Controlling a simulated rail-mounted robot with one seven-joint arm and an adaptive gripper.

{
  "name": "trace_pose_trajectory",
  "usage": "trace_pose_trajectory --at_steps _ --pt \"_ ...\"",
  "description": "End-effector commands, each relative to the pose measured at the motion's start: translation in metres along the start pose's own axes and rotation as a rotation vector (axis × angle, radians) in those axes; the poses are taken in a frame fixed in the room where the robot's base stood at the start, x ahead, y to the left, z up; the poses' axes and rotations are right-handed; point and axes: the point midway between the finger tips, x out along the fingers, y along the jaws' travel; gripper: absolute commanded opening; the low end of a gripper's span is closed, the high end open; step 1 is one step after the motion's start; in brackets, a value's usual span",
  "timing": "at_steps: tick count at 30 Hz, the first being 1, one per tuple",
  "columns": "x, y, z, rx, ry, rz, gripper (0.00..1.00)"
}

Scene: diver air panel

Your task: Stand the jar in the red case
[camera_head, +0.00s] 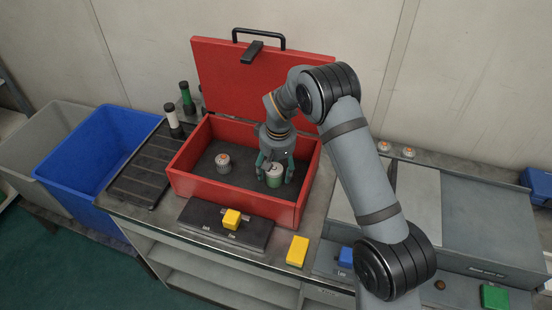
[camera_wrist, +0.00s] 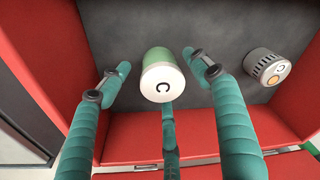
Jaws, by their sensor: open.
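The red case (camera_head: 186,181) stands open on the bench, its lid (camera_head: 222,75) raised at the back. The jar (camera_head: 274,176), green with a white top, stands upright on the dark floor inside the case, right of the middle. In the wrist view the jar (camera_wrist: 162,76) shows a "C" on its white top. My gripper (camera_head: 272,172) is inside the case around the jar. In the wrist view its teal fingers (camera_wrist: 163,78) are spread, with gaps visible on both sides of the jar.
A grey canister (camera_head: 223,162) stands in the left part of the case; it also shows in the wrist view (camera_wrist: 268,68). A black panel with a yellow block (camera_head: 232,219) lies before the case, and another yellow block (camera_head: 297,251) to its right. A blue bin (camera_head: 95,150) is left.

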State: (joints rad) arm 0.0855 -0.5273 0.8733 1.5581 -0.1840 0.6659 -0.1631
Motion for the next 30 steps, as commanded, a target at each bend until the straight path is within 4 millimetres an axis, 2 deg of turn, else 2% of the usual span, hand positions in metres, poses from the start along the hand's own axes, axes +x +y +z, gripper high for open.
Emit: trace_pose_trajectory --at_steps 6,13,18,30 --pt "-0.048 0.0 -0.001 0.0 0.006 0.0 0.63" --pt "-0.085 0.0 0.0 0.0 0.002 0.0 0.63" --pt "-0.095 0.0 0.0 0.0 0.0 0.0 0.63" --pt "-0.095 0.0 0.001 0.001 -0.001 0.0 0.63"
